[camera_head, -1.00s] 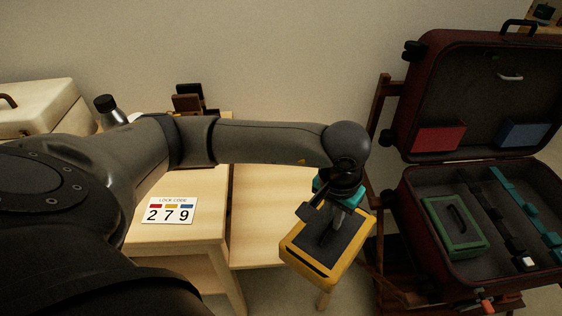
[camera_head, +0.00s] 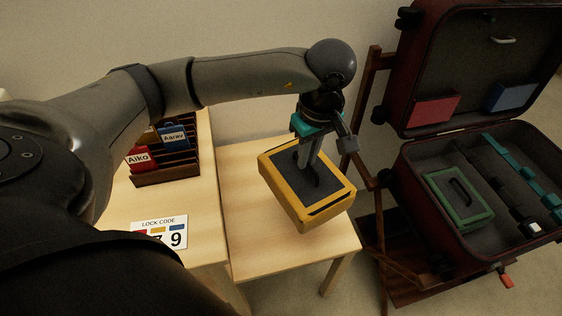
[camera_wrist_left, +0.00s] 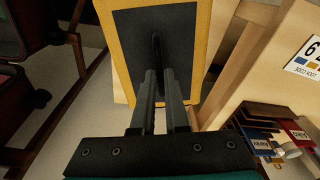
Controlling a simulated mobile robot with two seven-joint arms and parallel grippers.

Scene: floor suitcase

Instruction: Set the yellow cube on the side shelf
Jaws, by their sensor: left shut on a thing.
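The yellow cube (camera_head: 328,192) is a yellow, box-like packing cube with a dark top panel and a dark handle. My left gripper (camera_head: 308,172) is shut on that handle and holds the cube from above, slightly tilted. The left wrist view also shows the cube (camera_wrist_left: 182,50) with the two fingers (camera_wrist_left: 160,78) at its handle. The side shelf (camera_head: 300,248) is a low light-wood surface. The cube appears over its back right part in the head view; whether it touches is unclear. My right gripper is out of view.
An open dark red suitcase (camera_head: 407,212) on a wooden stand is at the right, with a green cube (camera_head: 455,203) inside. A taller desk (camera_head: 205,225) at the left holds a lock code card (camera_head: 160,227) and a slotted rack (camera_head: 165,178). The shelf's front is bare.

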